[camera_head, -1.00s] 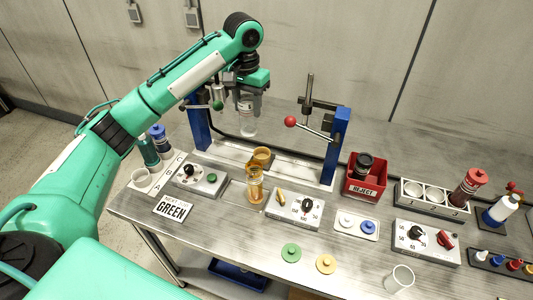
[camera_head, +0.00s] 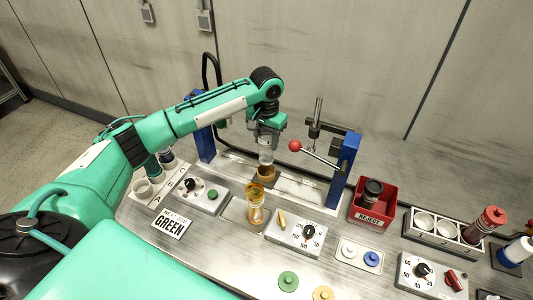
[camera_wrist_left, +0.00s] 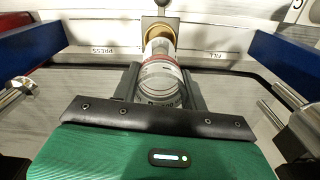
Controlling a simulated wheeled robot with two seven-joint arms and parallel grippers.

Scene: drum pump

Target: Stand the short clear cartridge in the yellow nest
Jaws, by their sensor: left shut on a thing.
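My left gripper (camera_head: 267,134) is shut on the short clear cartridge (camera_head: 266,155) and holds it upright under the press frame. The yellow nest (camera_head: 267,173) is directly below it, and the cartridge's lower end is at or just above the nest's rim; I cannot tell whether it touches or has entered. In the left wrist view, the clear cartridge (camera_wrist_left: 160,82), with a red band and dark markings, lies between the fingers, its far end overlapping the yellow nest (camera_wrist_left: 158,28). The fingers partly hide the cartridge. My right gripper is not in view.
An amber cylinder (camera_head: 256,209) stands just in front of the nest. Blue press posts (camera_head: 343,170) flank it, with a red-knobbed lever (camera_head: 296,146) at right. A red REJECT bin (camera_head: 373,204) and dial boxes (camera_head: 297,230) stand nearby.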

